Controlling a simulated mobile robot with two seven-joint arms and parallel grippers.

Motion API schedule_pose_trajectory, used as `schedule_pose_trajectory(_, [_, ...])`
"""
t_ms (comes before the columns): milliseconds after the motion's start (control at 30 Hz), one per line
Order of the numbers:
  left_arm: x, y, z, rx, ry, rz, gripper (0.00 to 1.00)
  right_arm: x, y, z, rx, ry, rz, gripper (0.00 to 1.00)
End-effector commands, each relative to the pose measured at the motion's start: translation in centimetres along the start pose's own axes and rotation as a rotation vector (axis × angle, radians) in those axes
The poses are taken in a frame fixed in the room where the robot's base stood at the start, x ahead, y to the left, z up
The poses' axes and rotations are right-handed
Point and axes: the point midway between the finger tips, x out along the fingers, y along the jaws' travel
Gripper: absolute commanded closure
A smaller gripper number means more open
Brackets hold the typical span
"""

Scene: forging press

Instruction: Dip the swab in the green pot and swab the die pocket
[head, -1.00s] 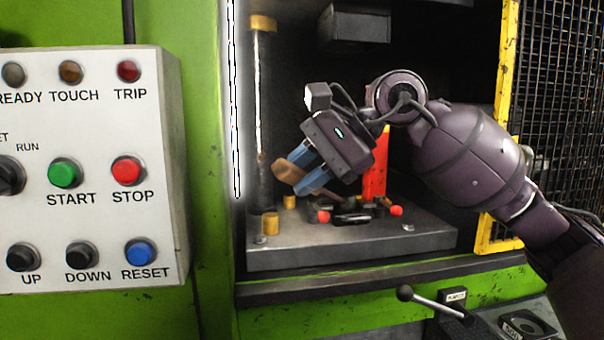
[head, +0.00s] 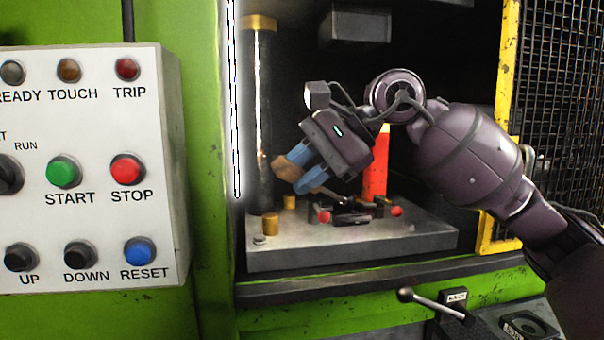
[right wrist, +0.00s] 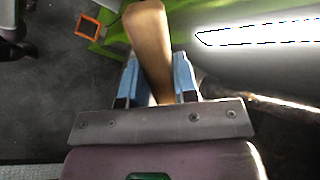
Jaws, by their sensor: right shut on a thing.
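My right gripper (head: 298,173) is inside the press opening, above the lower bed and left of a red upright block. Its blue fingers are shut on a tan wooden handle, which I take to be the swab's (head: 286,168). In the right wrist view the handle (right wrist: 150,45) runs between the two fingers (right wrist: 157,85). The swab's tip cannot be made out. Dark die parts (head: 350,217) with red ends lie on the bed below the gripper; the pocket itself cannot be made out. No green pot is visible. My left gripper is not in view.
The grey bed (head: 360,248) carries brass posts (head: 270,224) and the red block (head: 376,175). A steel column (head: 258,120) stands at left, a dark ram (head: 355,25) hangs above. The button panel (head: 100,170) is left; a yellow-framed mesh guard (head: 560,110) is right.

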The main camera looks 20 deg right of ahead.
Motion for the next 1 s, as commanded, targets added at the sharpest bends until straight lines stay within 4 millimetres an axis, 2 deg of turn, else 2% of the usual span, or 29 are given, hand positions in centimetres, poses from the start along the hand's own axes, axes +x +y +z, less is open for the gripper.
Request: schedule_pose_trajectory(1000, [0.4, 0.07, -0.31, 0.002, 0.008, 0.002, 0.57, -0.21, 0.84, 0.86, -0.001, 0.0, -0.001, 1.0])
